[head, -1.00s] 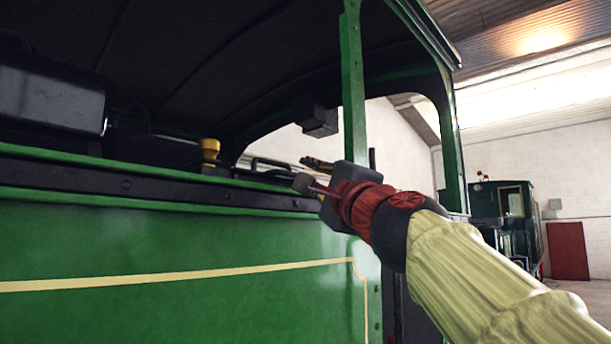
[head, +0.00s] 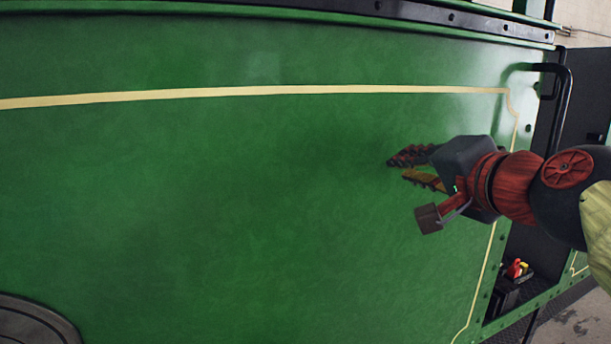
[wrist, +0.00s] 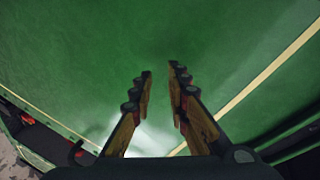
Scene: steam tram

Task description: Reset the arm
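My gripper (head: 402,168) is at the right of the head view, in front of the green side panel of the tram (head: 230,190). Its fingers point left. In the wrist view my gripper (wrist: 159,72) shows two fingers standing apart with a narrow gap between the tips and nothing held. The green panel (wrist: 75,45) fills the background behind them. I cannot tell exactly how far the fingertips are from the panel.
A black handrail (head: 567,100) stands at the doorway right of the panel. A small red and yellow item (head: 516,269) sits low in the doorway. A dark rounded part (head: 35,322) shows at lower left. Grey floor (head: 580,330) shows at lower right.

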